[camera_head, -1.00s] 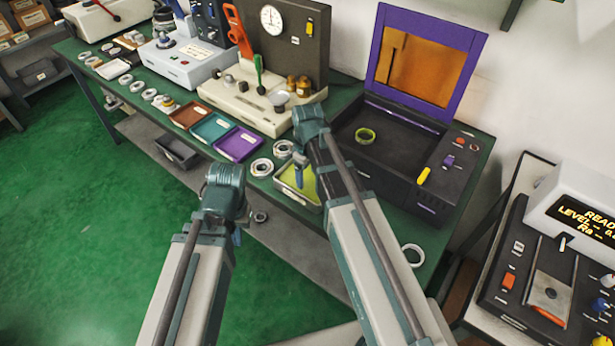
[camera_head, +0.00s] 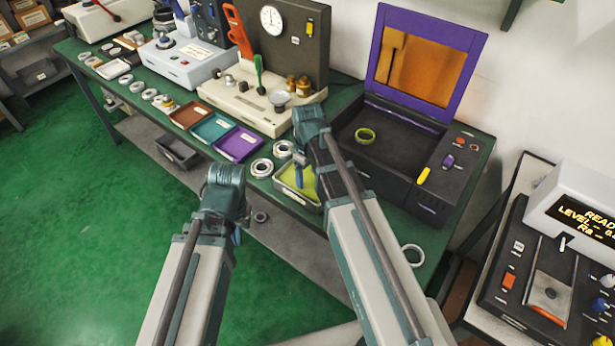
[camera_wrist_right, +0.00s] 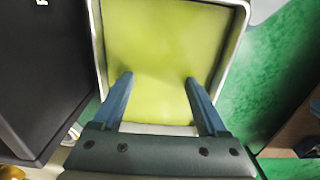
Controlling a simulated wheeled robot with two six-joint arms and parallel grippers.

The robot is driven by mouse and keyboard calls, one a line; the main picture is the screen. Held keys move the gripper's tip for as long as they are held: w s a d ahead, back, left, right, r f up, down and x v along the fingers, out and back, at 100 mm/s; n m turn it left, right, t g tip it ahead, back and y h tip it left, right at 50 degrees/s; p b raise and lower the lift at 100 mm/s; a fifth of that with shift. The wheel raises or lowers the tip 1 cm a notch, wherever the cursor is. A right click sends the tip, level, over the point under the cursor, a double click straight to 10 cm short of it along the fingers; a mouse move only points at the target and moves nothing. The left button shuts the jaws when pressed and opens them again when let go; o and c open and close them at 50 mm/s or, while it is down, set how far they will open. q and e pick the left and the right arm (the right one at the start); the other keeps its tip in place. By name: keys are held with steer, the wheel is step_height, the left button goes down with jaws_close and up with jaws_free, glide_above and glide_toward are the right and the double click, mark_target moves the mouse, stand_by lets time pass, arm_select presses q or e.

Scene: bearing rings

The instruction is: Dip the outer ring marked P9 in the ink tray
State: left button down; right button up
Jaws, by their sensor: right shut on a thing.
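The ink tray (camera_head: 311,204) is a pale-walled box with yellow-green ink, at the front edge of the green bench. Its rim also shows in the right wrist view (camera_wrist_right: 97,40). My right gripper (camera_head: 299,177) is over the tray, fingers pointing down into it. In the right wrist view its blue fingers (camera_wrist_right: 158,88) stand apart against the ink. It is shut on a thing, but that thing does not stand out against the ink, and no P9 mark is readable. My left gripper (camera_head: 238,236) hangs in front of the bench; its jaws are unclear.
Two pale rings (camera_head: 262,167) lie left of the ink tray, beside purple (camera_head: 238,143), teal and brown trays. Another ring (camera_head: 413,254) lies to the right.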

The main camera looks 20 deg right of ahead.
stand_by(0.6)
step_height(320, 180, up, 8)
steer(key=p, duration=0.8)
steer(key=shift+r+p, duration=0.25)
steer(key=shift+p, duration=0.05)
stand_by(1.2)
